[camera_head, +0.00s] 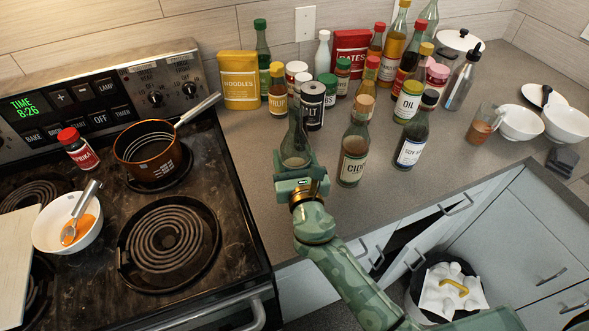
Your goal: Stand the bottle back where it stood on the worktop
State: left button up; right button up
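A clear green glass bottle (294,143) stands upright, or nearly so, at the front of the worktop (245,150), just right of the stove. My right gripper (296,164), on the arm from the lower right, has its fingers on both sides of the bottle's lower body and looks shut on it. The gripper hides the bottle's base, so I cannot tell whether it touches the worktop. My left gripper is not in view.
A cider bottle (353,155) stands close on the right, a soy bottle (412,140) beyond it. A salt shaker (312,108) and several jars and bottles crowd behind. The stove (225,240) holds a copper pot (146,150). Bare worktop lies left of the green bottle.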

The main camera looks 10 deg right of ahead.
aim_at(295, 167)
jog(key=shift+f+b, duration=0.5)
jog(key=shift+f, duration=0.8)
jog(key=shift+f, duration=0.2)
jog(key=o, duration=1.6)
jog(key=shift+s, duration=0.1)
jog(key=shift+s+r, duration=0.1)
jog(key=shift+s, duration=0.1)
jog(key=s, duration=1.1)
jog(key=shift+s, duration=0.3)
